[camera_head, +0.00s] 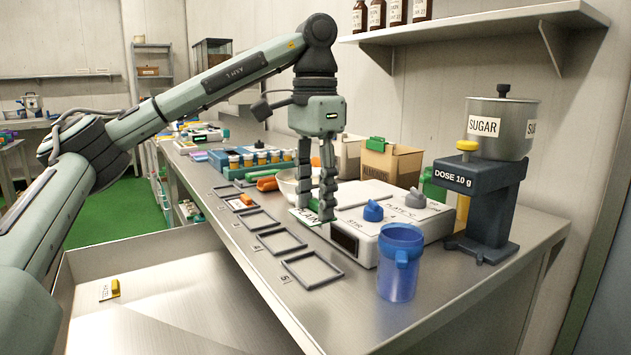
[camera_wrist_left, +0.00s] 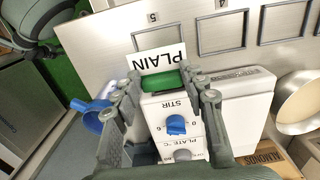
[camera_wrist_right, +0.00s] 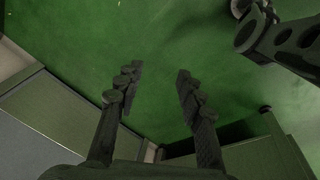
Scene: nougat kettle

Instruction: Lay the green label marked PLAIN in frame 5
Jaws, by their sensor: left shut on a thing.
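The PLAIN label is a white card (camera_wrist_left: 152,60) with a green grip block (camera_wrist_left: 162,81). My left gripper (camera_wrist_left: 164,92) is shut on the green block and holds the card out in front. In the head view the left gripper (camera_head: 319,212) hangs in front of the stirrer plate, and the label (camera_head: 303,217) is partly hidden by its fingers. Frame 5 (camera_head: 341,272) is the nearest empty dark outline on the bench; in the left wrist view it lies just beyond the card, partly covered (camera_wrist_left: 204,35). My right gripper (camera_wrist_right: 157,76) is open and empty above green floor.
Frame 4 (camera_head: 304,244) and other frames run back along the bench edge; one holds an orange-gripped label (camera_head: 246,200). The stirrer plate (camera_head: 412,238), blue jug (camera_head: 399,275) and sugar doser (camera_head: 488,200) stand right. A yellow-gripped label (camera_head: 115,289) lies in the lower tray.

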